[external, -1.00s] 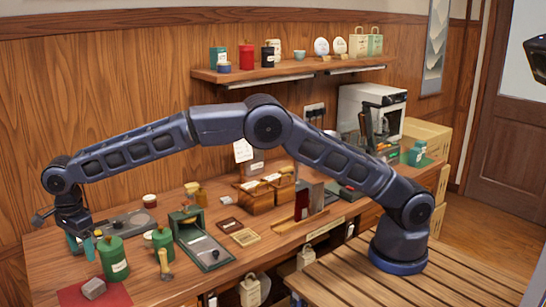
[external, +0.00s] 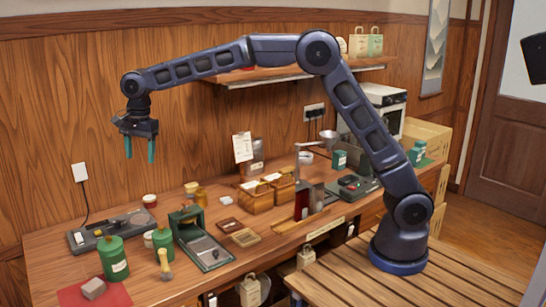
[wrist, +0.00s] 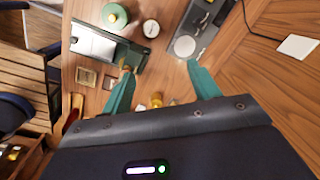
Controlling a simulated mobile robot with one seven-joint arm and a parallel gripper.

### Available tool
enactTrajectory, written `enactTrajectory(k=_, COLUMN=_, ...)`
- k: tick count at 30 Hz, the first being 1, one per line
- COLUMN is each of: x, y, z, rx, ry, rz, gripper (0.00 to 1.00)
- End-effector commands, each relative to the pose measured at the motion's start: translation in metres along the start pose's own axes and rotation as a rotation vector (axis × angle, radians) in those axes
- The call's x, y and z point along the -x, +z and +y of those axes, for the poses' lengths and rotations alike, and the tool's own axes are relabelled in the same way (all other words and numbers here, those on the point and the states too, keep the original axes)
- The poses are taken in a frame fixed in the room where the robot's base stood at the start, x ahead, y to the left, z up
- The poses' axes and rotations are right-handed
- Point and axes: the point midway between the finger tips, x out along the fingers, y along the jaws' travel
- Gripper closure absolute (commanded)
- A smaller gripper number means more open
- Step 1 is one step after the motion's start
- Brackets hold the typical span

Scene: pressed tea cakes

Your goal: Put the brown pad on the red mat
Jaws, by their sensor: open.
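The red mat (external: 68,294) lies at the table's front left corner in the external view. A small grey-brown block (external: 93,288) rests on it. A flat dark brown square (external: 229,225) lies mid-table with a tan square (external: 245,238) beside it; both also show in the wrist view, the dark one (wrist: 110,82) right of the tan one (wrist: 86,76). I cannot tell for sure which of these is the brown pad. My gripper (external: 139,154) is open and empty, high above the table's left part, clear of everything. Its green fingers also show in the wrist view (wrist: 160,72).
Green canisters (external: 114,259) stand just behind the mat. A green-framed device (external: 203,247) and a wooden-handled tool (external: 165,262) are right of them. A grey scale-like device (external: 110,230) is at the back left. Baskets (external: 256,201) stand further right.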

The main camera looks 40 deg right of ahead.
Motion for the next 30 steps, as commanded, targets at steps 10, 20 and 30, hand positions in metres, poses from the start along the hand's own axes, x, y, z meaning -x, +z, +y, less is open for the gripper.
enactTrajectory(k=10, x=0.080, y=-0.138, z=0.084, rx=0.161, ry=-0.062, rz=0.016, gripper=0.39)
enactTrajectory(k=20, x=0.129, y=-0.232, z=0.193, rx=0.325, ry=-0.110, rz=0.059, gripper=0.39)
enactTrajectory(k=30, x=0.151, y=-0.292, z=0.322, rx=0.494, ry=-0.141, rz=0.130, gripper=0.39)
